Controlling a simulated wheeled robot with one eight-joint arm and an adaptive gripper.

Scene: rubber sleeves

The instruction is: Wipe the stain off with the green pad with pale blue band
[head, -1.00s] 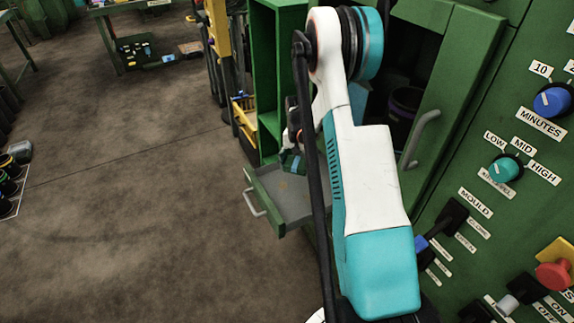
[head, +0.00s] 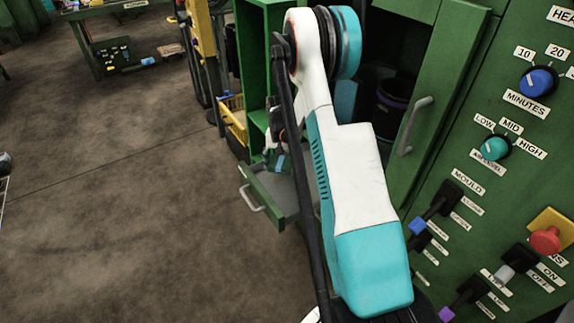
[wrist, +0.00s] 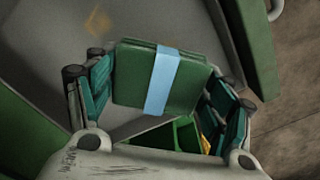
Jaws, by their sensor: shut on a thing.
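The green pad with pale blue band (wrist: 185,82) is held between the fingers of my gripper (wrist: 160,88) in the wrist view. The fingers are shut on its two sides. An orange-brown stain (wrist: 97,22) lies on the grey floor of a pulled-out drawer, up and left of the pad in the wrist view. The pad appears to be over the drawer and apart from the stain; its height above the floor is hard to tell. In the head view, my arm partly covers the gripper, and the stain cannot be made out.
The green drawer (head: 263,208) juts out with its handle facing left. A green cabinet with an open door (head: 438,95) stands behind and right. A control panel with knobs and levers (head: 500,185) is at the right. A yellow basket (head: 232,120) is beyond.

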